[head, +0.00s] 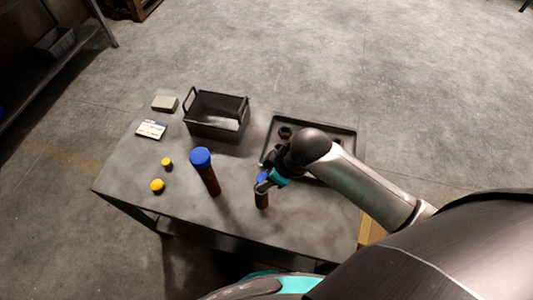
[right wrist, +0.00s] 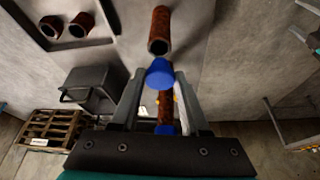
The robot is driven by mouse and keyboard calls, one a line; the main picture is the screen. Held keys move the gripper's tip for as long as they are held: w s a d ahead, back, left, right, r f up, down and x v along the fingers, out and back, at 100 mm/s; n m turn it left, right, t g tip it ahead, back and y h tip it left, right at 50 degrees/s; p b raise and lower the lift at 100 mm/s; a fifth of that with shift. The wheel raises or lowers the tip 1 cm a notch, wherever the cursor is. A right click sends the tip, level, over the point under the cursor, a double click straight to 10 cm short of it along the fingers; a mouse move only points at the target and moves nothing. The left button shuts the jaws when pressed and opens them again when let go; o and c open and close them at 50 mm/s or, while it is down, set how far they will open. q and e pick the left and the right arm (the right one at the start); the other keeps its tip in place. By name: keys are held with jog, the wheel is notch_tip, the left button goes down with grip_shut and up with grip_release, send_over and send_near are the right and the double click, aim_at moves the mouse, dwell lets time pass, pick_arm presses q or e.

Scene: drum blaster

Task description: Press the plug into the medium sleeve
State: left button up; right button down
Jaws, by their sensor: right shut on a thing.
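The medium sleeve (head: 262,201) is a rust-brown tube standing upright near the table's front edge. My right gripper (head: 265,184) is at its top, shut on a blue plug (head: 262,176). In the right wrist view the plug (right wrist: 160,73) sits between the fingertips (right wrist: 158,80). The sleeve's open end (right wrist: 158,47) shows just beyond the plug, not covered by it. The fingers partly hide the sleeve's top in the head view. My left gripper is not in view.
A taller brown sleeve with a blue cap (head: 200,157) stands to the left. Two yellow plugs (head: 157,185) lie further left. A black bin (head: 215,130) and a black tray (head: 340,130) holding short sleeves are behind.

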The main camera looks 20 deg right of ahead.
jog(key=n+p, duration=0.1)
jog(key=p, duration=0.1)
jog(key=w+r+n+g+p, duration=0.1)
jog(key=n+p, duration=0.1)
jog(key=p, duration=0.1)
jog(key=n+y+p, duration=0.1)
jog(key=n+p, duration=0.1)
jog(key=shift+w+a+r+g, duration=0.15)
jog(key=shift+a+r+g, duration=0.15)
jog(key=shift+a+g, duration=0.1)
pick_arm(q)
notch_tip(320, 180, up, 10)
jog(key=p, duration=0.1)
pick_arm(e)
jog(key=shift+w+d+n, duration=0.1)
jog(key=shift+d+n, duration=0.05)
jog(key=shift+n, duration=0.25)
jog(key=shift+f, duration=0.25)
notch_tip(320, 180, down, 5)
jog(key=b, duration=0.4)
jog(key=shift+r, duration=0.15)
jog(key=shift+f+b, duration=0.35)
jog(key=shift+b, duration=0.2)
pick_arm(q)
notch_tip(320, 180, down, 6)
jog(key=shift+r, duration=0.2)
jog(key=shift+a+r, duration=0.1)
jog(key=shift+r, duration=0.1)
